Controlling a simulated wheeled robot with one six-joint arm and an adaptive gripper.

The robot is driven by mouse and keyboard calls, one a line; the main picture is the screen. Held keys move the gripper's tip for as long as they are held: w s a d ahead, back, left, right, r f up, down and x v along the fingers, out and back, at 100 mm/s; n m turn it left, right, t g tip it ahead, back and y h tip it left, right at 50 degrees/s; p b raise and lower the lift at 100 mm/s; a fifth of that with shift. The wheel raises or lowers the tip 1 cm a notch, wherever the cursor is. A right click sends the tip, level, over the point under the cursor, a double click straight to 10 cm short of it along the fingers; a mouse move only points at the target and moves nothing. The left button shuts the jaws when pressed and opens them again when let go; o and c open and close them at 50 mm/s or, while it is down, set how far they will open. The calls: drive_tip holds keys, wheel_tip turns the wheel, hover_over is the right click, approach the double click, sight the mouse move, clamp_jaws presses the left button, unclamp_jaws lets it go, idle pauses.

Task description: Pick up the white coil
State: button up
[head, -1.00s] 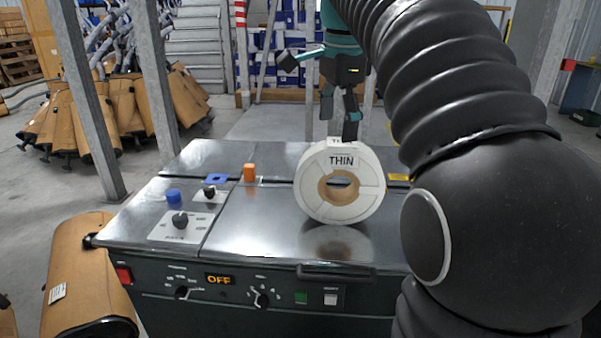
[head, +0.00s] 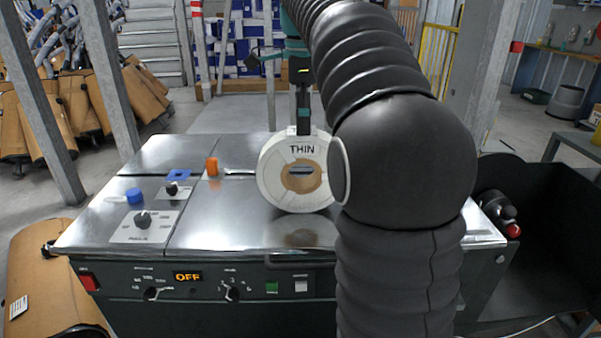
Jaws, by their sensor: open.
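The white coil (head: 274,186) stands upright on its rim on the metal top of the machine (head: 220,218) in the head view. It is a thick ring with a brown core and a label reading "THIN". My gripper (head: 303,128) points down at the coil's top edge, with a finger showing just behind or at the rim. The coil hides part of the fingers, and I cannot tell whether they touch it. The gripper is open. My arm covers the space just right of the coil.
Left of the coil are an orange block (head: 211,167), a blue cap (head: 134,196) and black knobs (head: 143,220). The machine's display (head: 187,277) reads "OFF". A black bin (head: 530,230) stands to the right. Metal posts (head: 108,75) rise behind left.

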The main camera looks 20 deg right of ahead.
sight(302, 149)
drive_tip(key=shift+w+d+f+b, duration=0.1)
drive_tip(key=shift+w+f+b, duration=0.1)
drive_tip(key=shift+f, duration=1)
drive_tip(key=shift+w+a+f+b, duration=0.1)
drive_tip(key=shift+f+b, duration=0.05)
drive_tip(key=shift+f, duration=1.05)
drive_tip(key=shift+w+d+f+b, duration=0.1)
drive_tip(key=shift+f+b, duration=0.1)
drive_tip(key=shift+f, duration=1)
drive_tip(key=c, duration=1.4)
